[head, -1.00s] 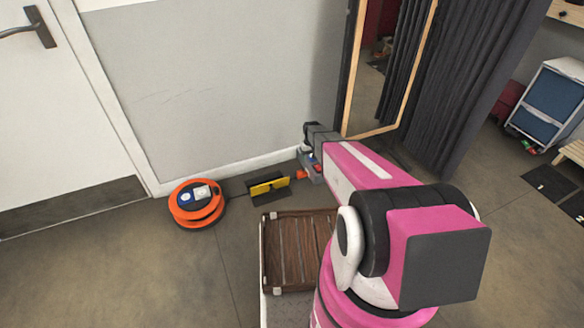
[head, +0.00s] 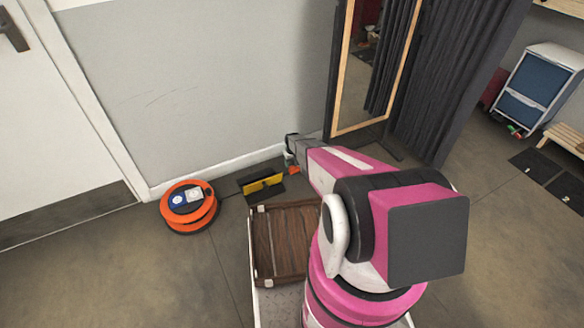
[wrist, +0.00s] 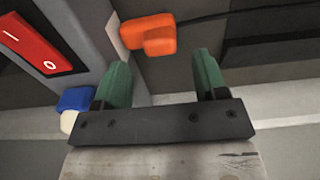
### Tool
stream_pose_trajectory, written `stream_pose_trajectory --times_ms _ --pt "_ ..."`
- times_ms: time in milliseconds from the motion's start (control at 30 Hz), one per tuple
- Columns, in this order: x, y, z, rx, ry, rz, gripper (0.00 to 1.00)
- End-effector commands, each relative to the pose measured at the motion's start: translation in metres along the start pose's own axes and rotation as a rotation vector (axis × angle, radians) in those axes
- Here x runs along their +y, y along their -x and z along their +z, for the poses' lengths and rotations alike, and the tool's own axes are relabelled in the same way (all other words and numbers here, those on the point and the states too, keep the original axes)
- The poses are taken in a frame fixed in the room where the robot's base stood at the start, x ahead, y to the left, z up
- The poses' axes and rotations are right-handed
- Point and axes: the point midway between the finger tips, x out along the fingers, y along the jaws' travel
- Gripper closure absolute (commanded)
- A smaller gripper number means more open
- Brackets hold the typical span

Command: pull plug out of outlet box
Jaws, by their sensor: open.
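The orange plug (wrist: 150,34) shows in the wrist view at the top, at the side of the grey outlet box (wrist: 85,25), with a black cable running right from it. The box carries a red rocker switch (wrist: 30,42). My gripper (wrist: 162,62) is open, its two green fingers apart and nothing between them. The plug lies just beyond the fingertips, nearer the left one. In the head view the orange plug (head: 294,170) is a small patch beside my arm. My arm hides most of the box and the fingers there.
An orange cable reel (head: 188,208) stands on the floor at left. A black and yellow cable ramp (head: 262,184) lies between it and the plug. A wooden slatted crate (head: 286,240) is in front of me. A framed mirror (head: 365,60) and dark curtain (head: 455,90) stand behind.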

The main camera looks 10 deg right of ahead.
Motion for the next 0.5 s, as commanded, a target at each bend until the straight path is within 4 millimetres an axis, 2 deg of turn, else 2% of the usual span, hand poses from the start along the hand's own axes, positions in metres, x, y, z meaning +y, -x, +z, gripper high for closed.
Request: stream_pose_trajectory --times_ms 33,200,500 --pt "0.000 -0.012 -0.002 -0.002 0.000 -0.001 0.34" --pt "0.000 -0.034 -0.001 0.000 0.000 0.000 0.34" --pt "0.000 -0.040 0.000 0.000 0.000 0.000 0.34"
